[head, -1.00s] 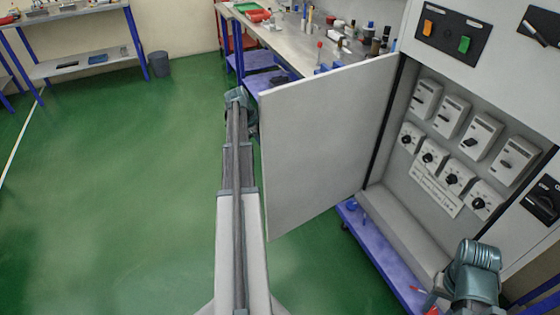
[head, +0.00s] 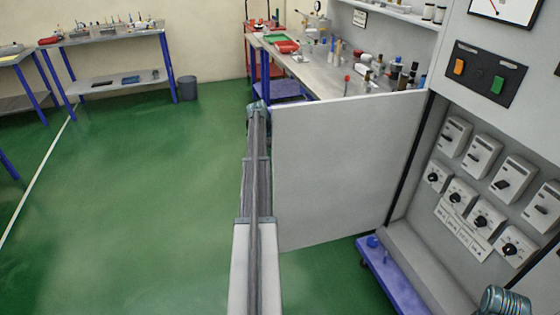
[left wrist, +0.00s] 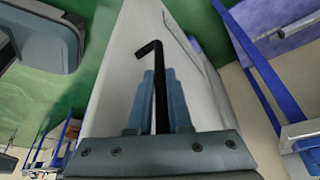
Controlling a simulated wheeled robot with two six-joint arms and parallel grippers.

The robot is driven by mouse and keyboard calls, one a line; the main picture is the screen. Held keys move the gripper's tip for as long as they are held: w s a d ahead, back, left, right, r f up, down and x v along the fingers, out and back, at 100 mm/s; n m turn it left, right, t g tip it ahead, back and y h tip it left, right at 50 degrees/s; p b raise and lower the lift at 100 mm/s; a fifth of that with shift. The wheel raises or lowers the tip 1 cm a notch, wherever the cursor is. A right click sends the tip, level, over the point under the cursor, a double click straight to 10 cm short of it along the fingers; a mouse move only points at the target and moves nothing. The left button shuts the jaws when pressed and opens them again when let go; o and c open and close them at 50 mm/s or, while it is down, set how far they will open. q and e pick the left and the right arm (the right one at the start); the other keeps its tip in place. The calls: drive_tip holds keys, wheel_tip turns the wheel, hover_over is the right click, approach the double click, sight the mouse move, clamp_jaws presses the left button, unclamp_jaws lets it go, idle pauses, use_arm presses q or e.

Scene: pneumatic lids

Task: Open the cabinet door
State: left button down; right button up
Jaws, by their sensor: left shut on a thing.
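The cabinet door (head: 340,170) is a plain light grey panel. It stands wide open, swung out to the left of the cabinet in the head view. Its black bent handle (left wrist: 156,48) shows in the left wrist view against the pale door. My left gripper (left wrist: 155,90) has its two teal fingers closed on the handle, one on each side. In the head view my left arm reaches forward along the door's free edge, and the fingertips are hidden there. A teal part of my right arm shows at the lower right corner; its gripper is out of view.
The open cabinet bay holds several switches and dials (head: 484,220). A green and an orange button (head: 497,84) sit above. A workbench (head: 330,75) with bottles stands behind the door. A blue low platform (head: 395,280) lies below the cabinet. Green floor (head: 150,210) at left is clear.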

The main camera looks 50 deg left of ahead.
use_arm(q)
drive_tip(key=c, duration=0.8)
unclamp_jaws()
drive_tip(key=shift+w+d, duration=0.1)
drive_tip(key=shift+w, duration=0.1)
drive_tip(key=shift+c, duration=0.2)
drive_tip(key=shift+s+r, duration=0.1)
drive_tip(key=p+v, duration=1.2)
drive_tip(key=v, duration=0.1)
drive_tip(key=shift+a+r+p, duration=0.2)
drive_tip(key=shift+r+p, duration=0.1)
drive_tip(key=shift+p, duration=0.05)
